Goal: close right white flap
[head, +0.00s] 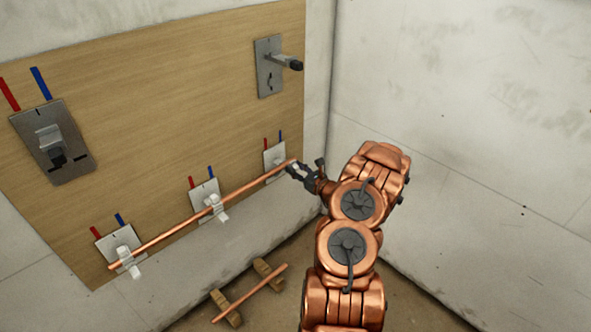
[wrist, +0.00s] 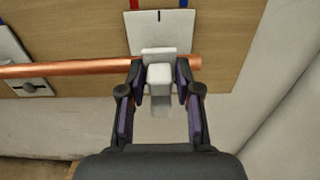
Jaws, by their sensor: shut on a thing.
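The right white flap (wrist: 160,76) sits at the front of the right bracket, over the copper pipe (wrist: 75,68). My gripper (wrist: 160,84) is shut on this flap, with one dark finger on each side of it. In the head view my gripper (head: 293,171) is at the right end of the copper pipe (head: 190,222), in front of the right wall plate (head: 270,152). It hides most of the flap there. The pipe runs across three brackets. The middle white flap (head: 221,214) and the left white flap (head: 131,265) stick out below the pipe.
A lever on a grey plate (head: 267,75) is higher on the wooden board (head: 180,90). Another grey plate (head: 50,140) is at the upper left. A second copper pipe (head: 252,292) lies on wooden supports on the floor. A wall (head: 470,150) stands close on the right.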

